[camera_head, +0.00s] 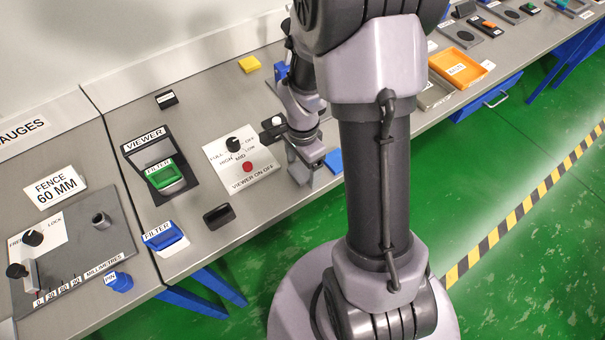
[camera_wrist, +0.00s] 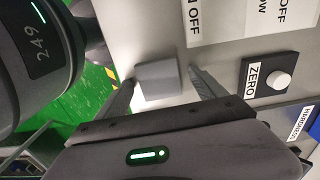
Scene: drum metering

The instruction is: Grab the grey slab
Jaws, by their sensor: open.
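The grey slab (camera_wrist: 158,81) shows in the wrist view as a small plain block on the grey bench top. My gripper (camera_wrist: 161,77) is open, with one finger on each side of the slab. There seems to be a gap between the slab and each finger; contact cannot be told. In the head view my gripper (camera_head: 306,172) is low over the front edge of the bench, right of the viewer switch panel. I cannot make out the slab apart from the gripper there.
A black box labelled ZERO with a white button (camera_wrist: 281,81) stands right of the fingers in the wrist view. The viewer panel (camera_head: 240,163) and a blue piece (camera_head: 333,161) flank my gripper in the head view. The green floor (camera_head: 525,150) lies beyond the bench edge.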

